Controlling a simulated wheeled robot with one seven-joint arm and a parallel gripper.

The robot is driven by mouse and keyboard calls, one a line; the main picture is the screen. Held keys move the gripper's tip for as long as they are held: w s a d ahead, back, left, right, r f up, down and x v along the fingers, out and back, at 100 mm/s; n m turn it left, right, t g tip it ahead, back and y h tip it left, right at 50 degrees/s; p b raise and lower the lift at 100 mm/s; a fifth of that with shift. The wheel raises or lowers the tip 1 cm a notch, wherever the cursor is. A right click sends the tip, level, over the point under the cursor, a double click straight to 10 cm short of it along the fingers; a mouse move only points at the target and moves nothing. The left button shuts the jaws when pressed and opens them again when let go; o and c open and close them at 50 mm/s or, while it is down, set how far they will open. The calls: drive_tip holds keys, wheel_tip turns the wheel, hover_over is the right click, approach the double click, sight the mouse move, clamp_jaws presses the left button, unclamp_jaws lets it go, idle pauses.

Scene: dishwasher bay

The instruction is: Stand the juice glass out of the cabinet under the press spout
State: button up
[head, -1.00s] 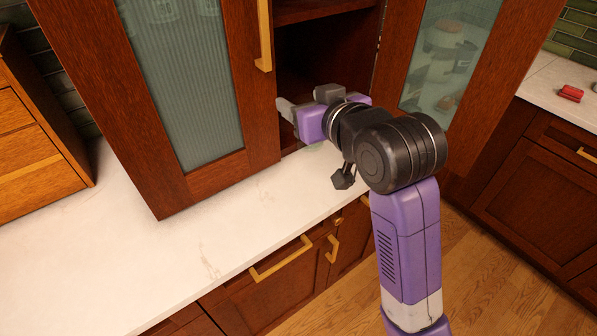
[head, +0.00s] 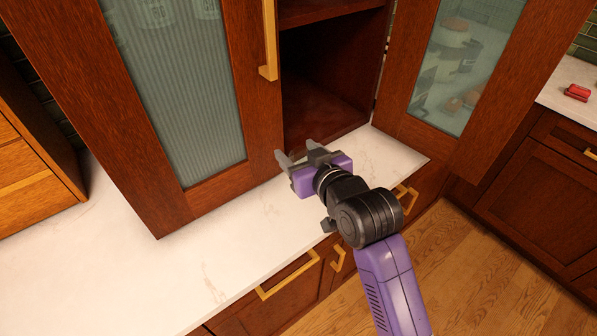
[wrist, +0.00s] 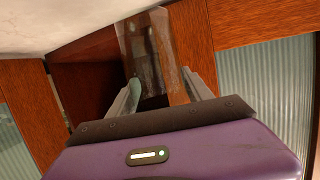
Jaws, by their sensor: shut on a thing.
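My gripper (head: 297,150) is in front of the open cabinet (head: 322,85), above the white counter. In the wrist view my gripper (wrist: 160,84) is shut on the clear juice glass (wrist: 152,48), which shows between and beyond the two grey fingers. The glass is see-through, and I can hardly make it out in the head view. The part of the cabinet inside that I see looks empty. The press and its spout are not in view.
The cabinet's left door (head: 180,95) with ribbed glass stands just left of my gripper. The right door (head: 470,60) is swung open to the right. A wooden drawer unit (head: 40,205) stands at far left. The front counter (head: 190,270) is clear.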

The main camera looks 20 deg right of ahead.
drive_tip(key=shift+f, duration=3.1)
drive_tip(key=shift+f, duration=0.1)
drive_tip(key=o, duration=1.7)
drive_tip(key=shift+s, duration=0.15)
drive_tip(key=b+v, duration=0.1)
drive_tip(key=v, duration=1.1)
